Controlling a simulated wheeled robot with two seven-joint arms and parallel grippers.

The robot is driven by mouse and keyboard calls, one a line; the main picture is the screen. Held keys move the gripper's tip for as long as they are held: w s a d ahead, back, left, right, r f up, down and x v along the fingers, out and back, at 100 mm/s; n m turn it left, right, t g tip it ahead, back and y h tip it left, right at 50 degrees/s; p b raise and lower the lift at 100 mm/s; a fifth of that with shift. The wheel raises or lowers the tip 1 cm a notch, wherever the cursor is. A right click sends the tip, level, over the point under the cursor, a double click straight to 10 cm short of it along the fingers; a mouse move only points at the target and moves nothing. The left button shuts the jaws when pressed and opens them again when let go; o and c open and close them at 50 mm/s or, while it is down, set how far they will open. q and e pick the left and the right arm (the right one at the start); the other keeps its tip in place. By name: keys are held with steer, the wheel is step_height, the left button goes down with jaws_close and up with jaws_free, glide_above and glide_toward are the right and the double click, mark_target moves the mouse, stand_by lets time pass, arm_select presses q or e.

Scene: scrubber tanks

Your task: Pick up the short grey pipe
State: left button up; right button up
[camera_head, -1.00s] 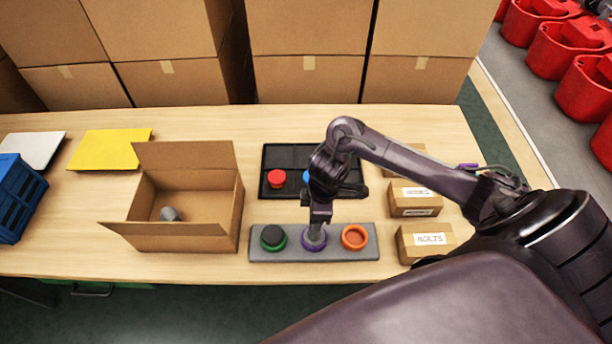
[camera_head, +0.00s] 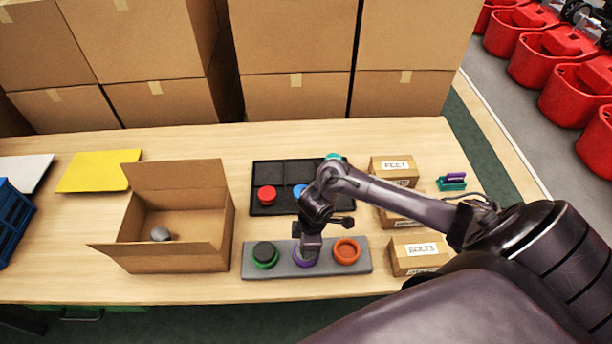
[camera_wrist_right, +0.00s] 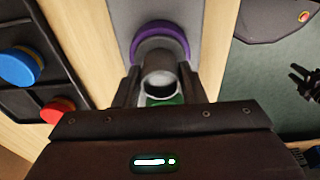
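A short grey pipe (camera_wrist_right: 159,80) shows its open end in the right wrist view. It stands at the purple ring (camera_wrist_right: 160,38) on the grey holder. My right gripper (camera_wrist_right: 159,90) has one finger on each side of the pipe, very close to it. Whether the fingers press on it is unclear. In the head view my right gripper (camera_head: 309,247) points down over the purple ring (camera_head: 304,258), and the pipe is hidden there. Another small grey piece (camera_head: 161,234) lies in the open cardboard box (camera_head: 190,262). My left gripper is out of view.
On the grey holder (camera_head: 272,273), a green ring (camera_head: 264,262) with a dark centre and an orange ring (camera_head: 346,251) flank the purple one. Behind is a black tray (camera_head: 278,173) with red and blue caps. Small labelled boxes (camera_head: 415,262) stand to the right.

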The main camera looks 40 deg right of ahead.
steer(key=c, duration=0.6)
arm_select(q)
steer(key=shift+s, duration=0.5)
arm_select(e)
steer(key=shift+r, duration=0.15)
